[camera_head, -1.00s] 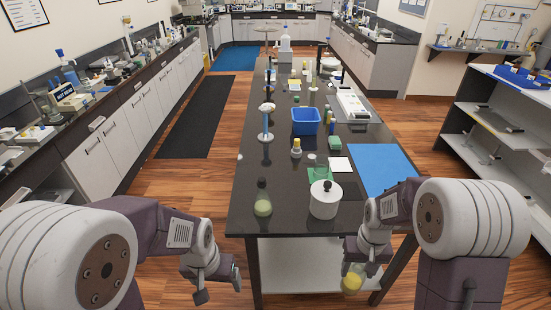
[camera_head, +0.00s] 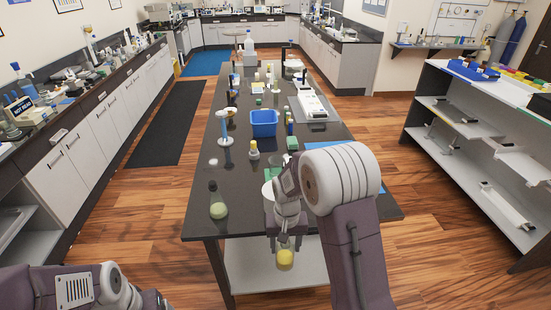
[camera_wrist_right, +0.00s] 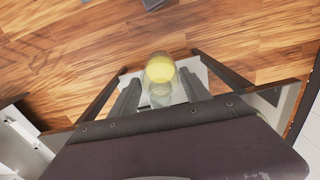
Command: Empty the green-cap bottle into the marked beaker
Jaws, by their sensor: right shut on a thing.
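My right gripper (camera_head: 284,228) hangs at the near edge of the dark table. It is shut on a clear flask with yellow liquid (camera_head: 285,257). The flask also shows between the fingers in the right wrist view (camera_wrist_right: 160,69), over the floor. Its cap colour cannot be made out. A flask with a dark neck and pale green liquid (camera_head: 217,205) stands upright at the table's near left corner. My left arm is at the bottom left; its gripper is mostly cut off by the frame. I cannot tell which vessel is the marked beaker.
A white round vessel (camera_head: 267,190) is largely hidden behind my right arm. Shelves (camera_head: 480,195) stand at right.

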